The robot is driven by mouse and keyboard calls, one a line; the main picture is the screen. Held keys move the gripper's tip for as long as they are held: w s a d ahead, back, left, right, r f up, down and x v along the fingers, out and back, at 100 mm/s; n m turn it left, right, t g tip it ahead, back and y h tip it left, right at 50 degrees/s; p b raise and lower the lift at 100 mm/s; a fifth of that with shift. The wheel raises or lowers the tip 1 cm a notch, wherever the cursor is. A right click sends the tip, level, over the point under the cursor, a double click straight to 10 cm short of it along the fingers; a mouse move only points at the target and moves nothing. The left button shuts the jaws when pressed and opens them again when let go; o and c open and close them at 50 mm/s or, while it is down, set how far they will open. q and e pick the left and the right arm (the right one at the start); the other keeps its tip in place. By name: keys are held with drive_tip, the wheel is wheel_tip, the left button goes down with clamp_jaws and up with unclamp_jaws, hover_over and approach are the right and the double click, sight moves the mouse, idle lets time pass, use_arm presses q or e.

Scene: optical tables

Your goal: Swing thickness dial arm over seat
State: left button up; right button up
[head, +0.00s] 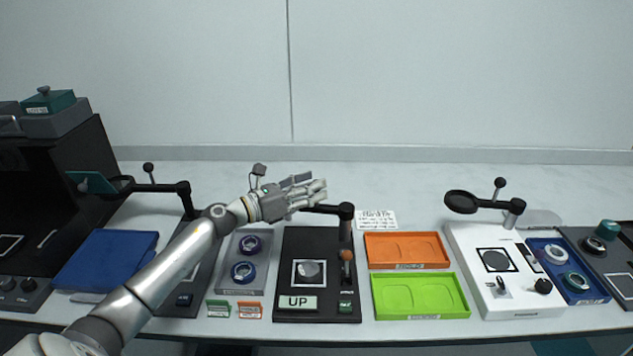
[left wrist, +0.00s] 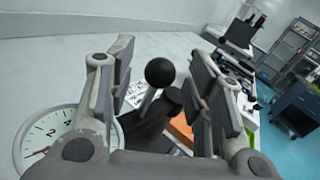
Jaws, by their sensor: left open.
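The thickness dial arm (head: 325,209) reaches left from a black post (head: 346,222) at the back of the central black station (head: 289,242). The seat (head: 309,271), a round grey disc in a white square frame, lies in front of it, with no dial above it. In the left wrist view the dial face (left wrist: 48,138) shows at lower left, and the arm's black ball knob (left wrist: 160,72) stands between my fingers. My left gripper (head: 311,187) is open around the knob; contact cannot be told. It hides the dial and knob in the head view. My right gripper is out of view.
An UP plate (head: 297,302) and a brown-knobbed lever (head: 346,256) are on the central station. Orange (head: 407,266) and green (head: 385,296) trays lie to its right. A white station (head: 470,270) at right has a similar swing arm (head: 490,204). A blue pad (head: 105,260) lies left.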

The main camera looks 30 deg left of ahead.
use_arm(q)
drive_tip(key=shift+x, duration=1)
drive_tip(key=shift+c, duration=0.5)
clamp_jaws()
